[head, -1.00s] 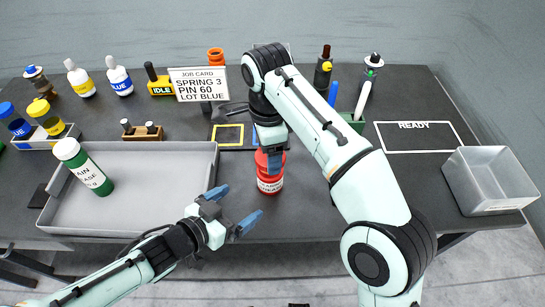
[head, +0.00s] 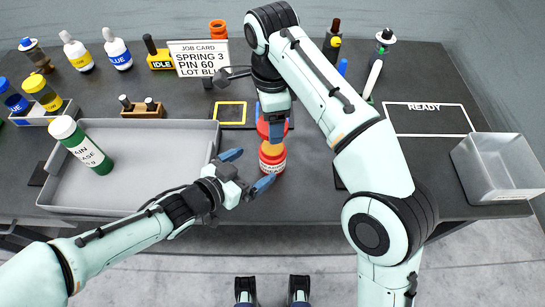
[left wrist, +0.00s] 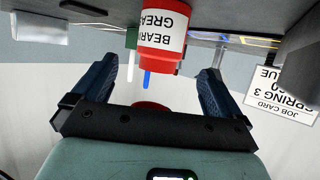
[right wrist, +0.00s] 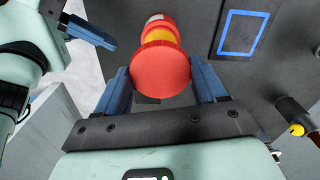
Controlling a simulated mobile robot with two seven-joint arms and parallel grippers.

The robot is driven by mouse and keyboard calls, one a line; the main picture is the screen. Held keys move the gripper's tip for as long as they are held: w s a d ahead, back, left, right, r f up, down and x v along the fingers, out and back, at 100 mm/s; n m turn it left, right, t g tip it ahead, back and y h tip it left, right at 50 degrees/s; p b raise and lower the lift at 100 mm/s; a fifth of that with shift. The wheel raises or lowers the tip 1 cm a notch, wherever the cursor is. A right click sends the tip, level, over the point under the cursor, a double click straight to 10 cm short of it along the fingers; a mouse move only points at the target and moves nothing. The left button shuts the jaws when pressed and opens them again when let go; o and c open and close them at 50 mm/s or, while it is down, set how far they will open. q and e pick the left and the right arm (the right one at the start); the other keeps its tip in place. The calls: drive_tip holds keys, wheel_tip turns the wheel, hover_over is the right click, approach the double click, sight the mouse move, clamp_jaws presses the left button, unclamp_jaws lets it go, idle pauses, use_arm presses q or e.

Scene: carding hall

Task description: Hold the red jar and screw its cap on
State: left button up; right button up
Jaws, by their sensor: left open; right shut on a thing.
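The red jar (head: 272,166) with a white label stands upright near the table's front edge, with an orange-yellow neck band showing above it. My right gripper (right wrist: 162,85) is shut on the red cap (right wrist: 160,72). In the head view the cap (head: 264,127) is above the jar's neck; I cannot tell whether they touch. My left gripper (head: 248,171) is open, its fingertips just left of the jar. In the left wrist view the jar (left wrist: 163,38) appears upside down beyond the open fingers, with nothing between them that I can see clearly.
A grey tray (head: 135,195) at left holds a green jar with a white cap (head: 82,146). A job card (head: 198,58), bottles and an IDLE block (head: 160,55) stand behind. The READY outline (head: 428,119) is empty.

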use_arm(q)
drive_tip(key=x, duration=0.9)
drive_tip(key=shift+a+r, duration=0.1)
drive_tip(key=c, duration=1.4)
drive_tip(key=shift+c, duration=0.2)
use_arm(e)
hover_over(272, 146)
drive_tip(key=shift+f, duration=2.5)
drive_tip(key=shift+f, duration=0.15)
drive_tip(key=shift+f, duration=0.75)
drive_tip(key=shift+f, duration=0.6)
